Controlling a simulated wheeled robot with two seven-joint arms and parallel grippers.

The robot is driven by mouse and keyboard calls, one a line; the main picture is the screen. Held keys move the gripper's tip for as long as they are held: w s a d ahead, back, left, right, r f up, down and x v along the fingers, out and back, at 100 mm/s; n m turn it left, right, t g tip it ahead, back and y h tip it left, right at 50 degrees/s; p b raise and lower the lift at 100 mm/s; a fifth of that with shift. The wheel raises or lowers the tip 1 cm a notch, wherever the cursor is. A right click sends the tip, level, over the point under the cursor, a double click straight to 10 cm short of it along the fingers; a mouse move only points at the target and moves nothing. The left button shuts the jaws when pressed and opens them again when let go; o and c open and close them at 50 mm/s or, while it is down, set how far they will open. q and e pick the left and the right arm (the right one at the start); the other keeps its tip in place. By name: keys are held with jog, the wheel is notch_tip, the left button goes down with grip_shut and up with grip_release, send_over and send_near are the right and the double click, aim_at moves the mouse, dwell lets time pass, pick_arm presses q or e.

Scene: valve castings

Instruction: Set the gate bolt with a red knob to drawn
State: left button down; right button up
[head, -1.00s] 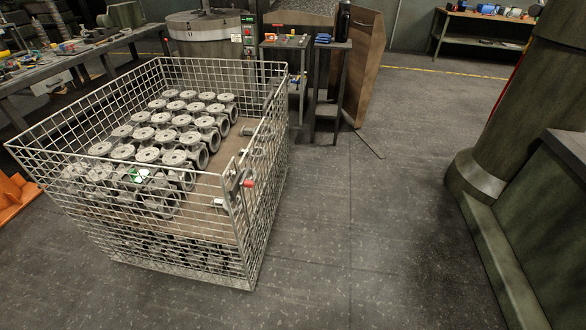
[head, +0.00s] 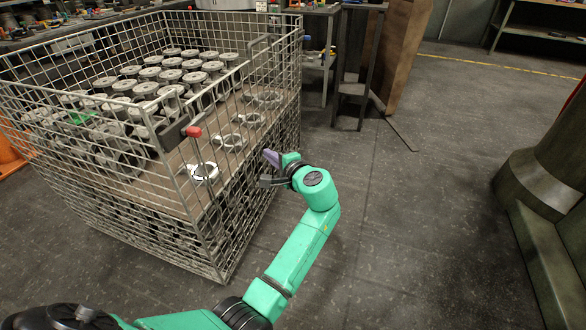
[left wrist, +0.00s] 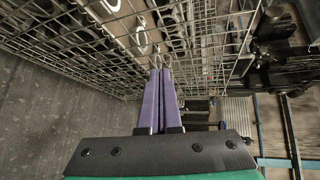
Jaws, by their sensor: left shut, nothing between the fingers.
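Whether the bolt is drawn or shot I cannot tell. My left gripper (head: 268,158) is outside the cage's right side, to the right of the knob and apart from it. In the left wrist view its two purple fingers (left wrist: 160,75) are together and empty, pointing at the wire mesh. The knob cannot be made out in that view. My right gripper is not in view.
The cage holds rows of grey valve castings (head: 165,75) and several ring-shaped parts (head: 232,142) on a brown board. A dark stand (head: 350,90) and a brown panel (head: 403,50) are behind. The floor (head: 420,230) right of the cage is clear.

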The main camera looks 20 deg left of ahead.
aim_at(197, 123)
pick_arm(q)
jog(key=s+a+r+n+g+y+b, duration=0.1)
jog(key=s+r+n+g+y+b, duration=0.2)
jog(key=r, duration=0.8)
jog(key=s+n+y, duration=0.2)
jog(key=s, duration=0.2)
jog(key=shift+s+a, duration=0.15)
jog(key=shift+a, duration=0.1)
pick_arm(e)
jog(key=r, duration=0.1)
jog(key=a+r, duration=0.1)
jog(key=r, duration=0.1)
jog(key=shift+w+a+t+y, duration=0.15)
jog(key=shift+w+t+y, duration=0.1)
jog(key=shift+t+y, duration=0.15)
